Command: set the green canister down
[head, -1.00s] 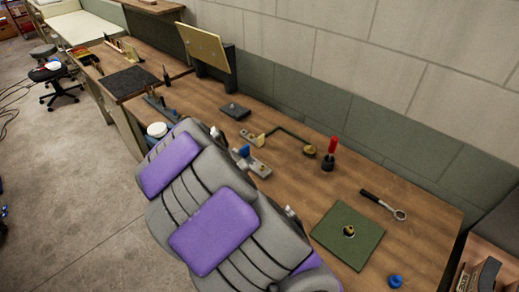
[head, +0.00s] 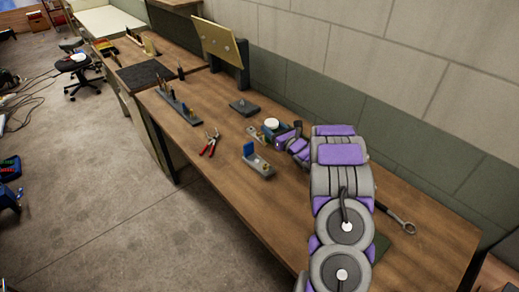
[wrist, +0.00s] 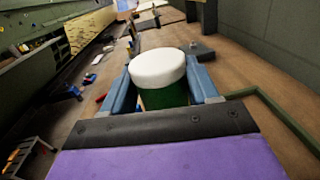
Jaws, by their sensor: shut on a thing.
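The green canister (wrist: 163,98) with its white lid (wrist: 158,67) is between the two blue fingers of my gripper (wrist: 161,88) in the wrist view. My gripper is shut on its sides, and the canister looks upright. In the head view the white lid (head: 271,124) shows over the middle of the wooden bench (head: 200,88), toward the wall side, with my gripper (head: 274,131) around it. The canister's base is hidden, so I cannot tell whether it touches the bench top.
A dark block (head: 244,107) lies just behind the canister. A grey fixture with a blue block (head: 258,160) and red-handled pliers (head: 210,141) lie nearer the front edge. A wrench (head: 395,217) lies to the right.

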